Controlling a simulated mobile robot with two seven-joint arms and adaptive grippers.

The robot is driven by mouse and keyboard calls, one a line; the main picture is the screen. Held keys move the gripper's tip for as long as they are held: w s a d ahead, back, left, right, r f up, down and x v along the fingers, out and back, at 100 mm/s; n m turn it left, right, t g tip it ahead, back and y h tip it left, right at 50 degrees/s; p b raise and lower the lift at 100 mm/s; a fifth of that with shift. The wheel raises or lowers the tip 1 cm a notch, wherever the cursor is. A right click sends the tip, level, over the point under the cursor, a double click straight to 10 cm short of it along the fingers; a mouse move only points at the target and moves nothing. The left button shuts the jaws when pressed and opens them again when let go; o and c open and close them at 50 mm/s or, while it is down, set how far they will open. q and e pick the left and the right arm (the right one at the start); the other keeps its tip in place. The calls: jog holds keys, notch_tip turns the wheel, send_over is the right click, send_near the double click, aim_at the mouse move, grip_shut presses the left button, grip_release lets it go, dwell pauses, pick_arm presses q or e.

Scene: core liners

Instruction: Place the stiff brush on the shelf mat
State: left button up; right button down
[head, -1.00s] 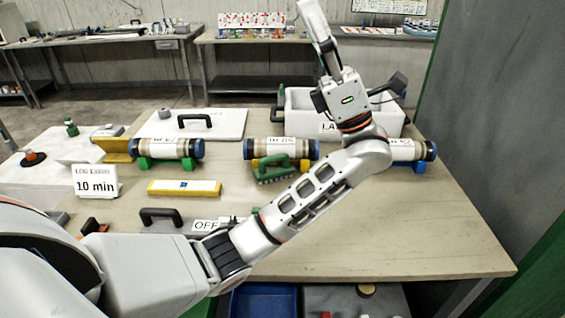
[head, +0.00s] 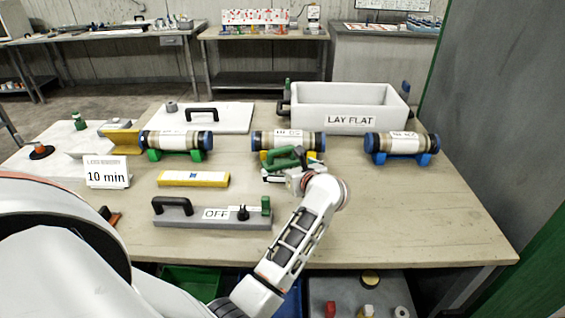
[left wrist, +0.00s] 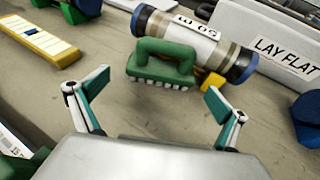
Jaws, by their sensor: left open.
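The stiff brush (head: 286,158) is green with an arched handle. It stands on the table in front of the middle core liner (head: 290,140). In the left wrist view the brush (left wrist: 163,66) shows pale bristles underneath, just beyond the fingertips and between their lines. My left gripper (left wrist: 159,84) is open and empty, its fingers spread wide. In the head view the left gripper (head: 288,177) is close in front of the brush and partly hidden by my wrist. I cannot clearly identify the shelf mat; a grey surface (head: 325,300) lies below the table's front edge. My right gripper is not in view.
A white LAY FLAT tray (head: 350,122) stands behind. Core liners rest on green and blue stands (head: 402,159). The table's right front is clear.

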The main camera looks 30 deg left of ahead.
aim_at(283, 162)
pick_arm(q)
jog(key=x, duration=0.5)
jog(key=shift+w+a, duration=0.15)
jog(key=shift+w, duration=0.2)
jog(key=c, duration=1.1)
